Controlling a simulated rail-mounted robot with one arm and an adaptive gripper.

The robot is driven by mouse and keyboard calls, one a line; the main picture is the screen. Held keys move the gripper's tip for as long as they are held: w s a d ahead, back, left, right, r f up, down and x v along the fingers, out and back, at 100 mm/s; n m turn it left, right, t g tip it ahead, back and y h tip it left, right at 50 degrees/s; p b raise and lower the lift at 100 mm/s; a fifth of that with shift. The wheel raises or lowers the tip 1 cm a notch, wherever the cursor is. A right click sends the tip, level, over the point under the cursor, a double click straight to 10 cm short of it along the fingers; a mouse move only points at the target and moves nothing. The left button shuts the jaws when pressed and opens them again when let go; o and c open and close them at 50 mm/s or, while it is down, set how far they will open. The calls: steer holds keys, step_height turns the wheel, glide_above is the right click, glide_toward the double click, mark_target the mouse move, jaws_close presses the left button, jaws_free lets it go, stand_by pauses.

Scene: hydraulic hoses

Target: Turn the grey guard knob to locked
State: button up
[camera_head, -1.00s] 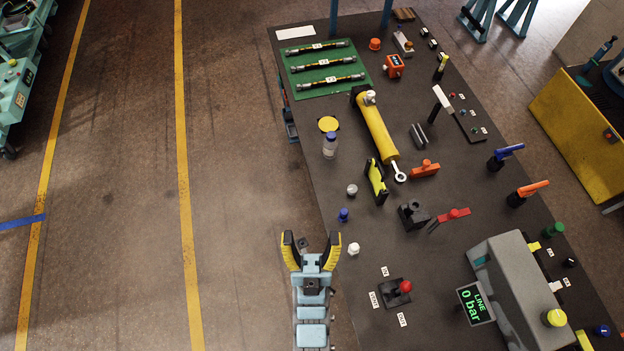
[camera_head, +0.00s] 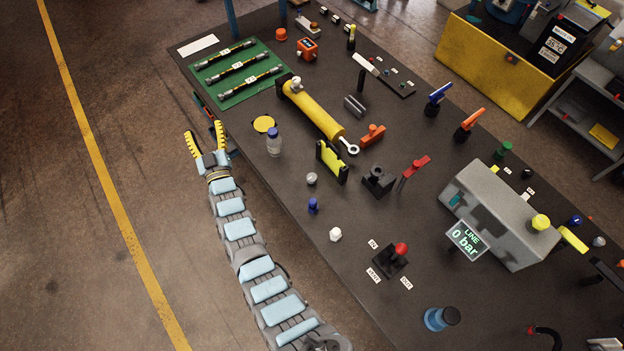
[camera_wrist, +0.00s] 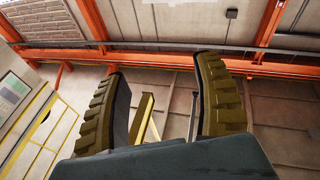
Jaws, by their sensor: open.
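My gripper (camera_head: 203,132) is open and empty, out past the bench's left edge, beside the green mat. In the wrist view my gripper (camera_wrist: 160,78) has its two yellow ridged fingers apart, with only wall and beams behind them. A small grey-white knob (camera_head: 312,179) stands on the bench below the yellow-black clamp, to the right of and below my gripper. Another small grey knob (camera_head: 599,241) is at the far right, past the grey gauge box. I cannot tell which is the guard knob, and no locked mark is readable.
The dark bench (camera_head: 330,290) carries a yellow cylinder (camera_head: 315,110), a bottle (camera_head: 273,144), a blue knob (camera_head: 313,205), a white knob (camera_head: 335,234), a red-knobbed valve (camera_head: 400,249) and the gauge box (camera_head: 500,215). The floor left of my arm is clear.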

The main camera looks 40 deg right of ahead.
steer(key=w+d+f+n+g+y+b, duration=0.3)
steer(key=w+d+f+g, duration=0.15)
steer(key=w, duration=0.55)
steer(key=n+g+y+b, duration=0.5)
steer(key=n+g+b, duration=0.3)
steer(key=g, duration=0.7)
glide_above(312, 177)
step_height(312, 177, down, 5)
steer(key=shift+f+b, duration=0.95)
steer(key=shift+f, duration=7.45)
